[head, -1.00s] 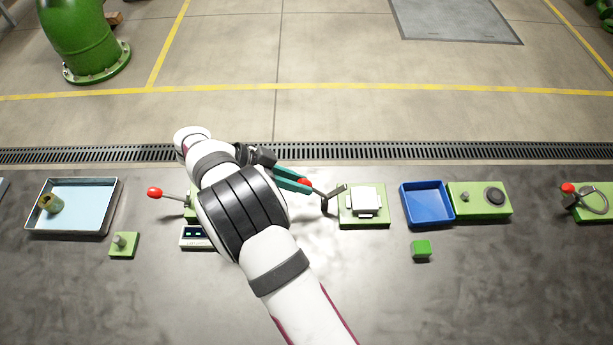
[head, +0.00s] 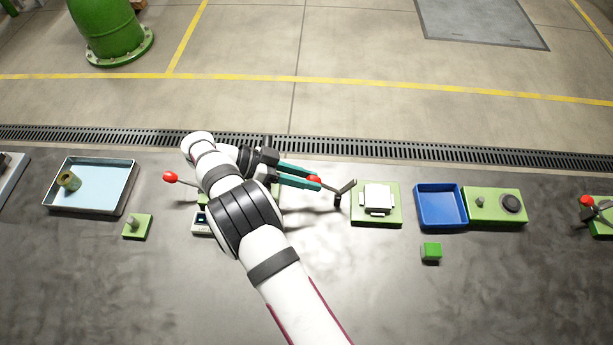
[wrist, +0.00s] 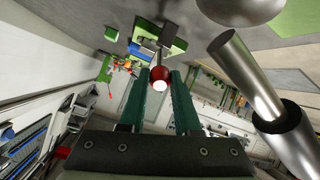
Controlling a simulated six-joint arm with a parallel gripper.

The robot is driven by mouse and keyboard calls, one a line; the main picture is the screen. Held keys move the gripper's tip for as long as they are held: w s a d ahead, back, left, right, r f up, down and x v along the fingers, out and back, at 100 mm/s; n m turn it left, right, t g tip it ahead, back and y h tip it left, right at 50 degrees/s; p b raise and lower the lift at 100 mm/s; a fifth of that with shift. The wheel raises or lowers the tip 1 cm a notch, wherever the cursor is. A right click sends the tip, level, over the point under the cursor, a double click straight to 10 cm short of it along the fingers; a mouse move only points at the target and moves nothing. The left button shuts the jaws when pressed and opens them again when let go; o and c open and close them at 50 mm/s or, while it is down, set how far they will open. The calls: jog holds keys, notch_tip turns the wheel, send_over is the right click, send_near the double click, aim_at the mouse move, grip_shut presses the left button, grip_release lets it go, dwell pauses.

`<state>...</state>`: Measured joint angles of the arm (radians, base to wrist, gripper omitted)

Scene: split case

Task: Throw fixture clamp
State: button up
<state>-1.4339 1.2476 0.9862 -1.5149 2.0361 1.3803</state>
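The fixture clamp's lever ends in a red ball knob (head: 314,180), with a dark bent arm (head: 340,193) leading to a green base (head: 392,217). The base carries a white block (head: 378,198). My gripper (head: 318,178) has teal fingers, which are spread apart and reach right to the knob. In the wrist view the red knob (wrist: 160,75) shows at the tips of the fingers (wrist: 163,82), close to the left one. I cannot tell whether they touch it. My arm hides part of the bench to the left.
A blue tray (head: 439,224) and a green fixture (head: 483,219) with a black disc stand right of the clamp. A green block (head: 431,251) lies in front. Another red-knobbed lever (head: 170,177) is left of my arm, near a pale blue tray (head: 131,204). The front bench is mostly clear.

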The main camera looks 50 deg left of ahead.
jog(key=o, duration=0.4)
jog(key=v, duration=0.7)
jog(key=shift+s+r, duration=0.15)
jog(key=shift+r, duration=0.05)
jog(key=shift+a, duration=0.1)
